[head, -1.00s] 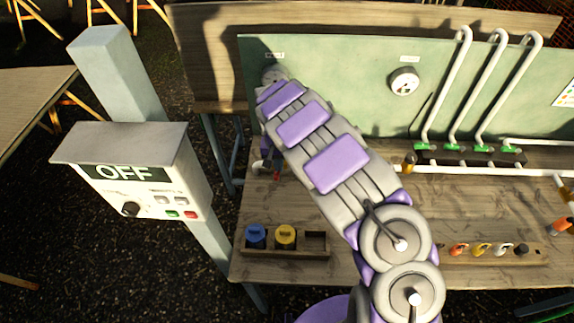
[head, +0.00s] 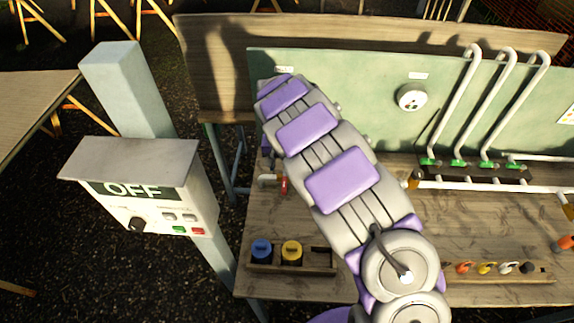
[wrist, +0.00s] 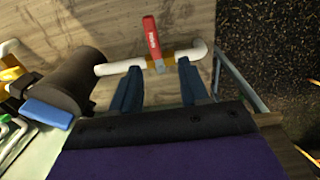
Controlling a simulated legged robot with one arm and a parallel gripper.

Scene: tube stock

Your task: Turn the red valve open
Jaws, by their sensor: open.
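The red valve handle (wrist: 152,42) stands out from a brass-coloured valve body (wrist: 160,62) on a short white pipe (wrist: 118,67) in the wrist view. The handle points away from my fingers, roughly across the pipe. In the head view the red handle (head: 284,185) shows just below my forearm, at the bench's left end. My gripper (wrist: 158,75) is open, its two blue fingers apart, with their tips at the pipe on either side of the valve body. Whether they touch it I cannot tell. My arm hides most of the gripper in the head view.
A dark cylinder (wrist: 62,80) sits at the pipe's left end, near my fingers. A grey box marked OFF (head: 140,190) stands left of the bench. A wooden holder (head: 323,266) with blue and yellow pieces lies at the bench front. A round gauge (head: 411,97) is on the green panel.

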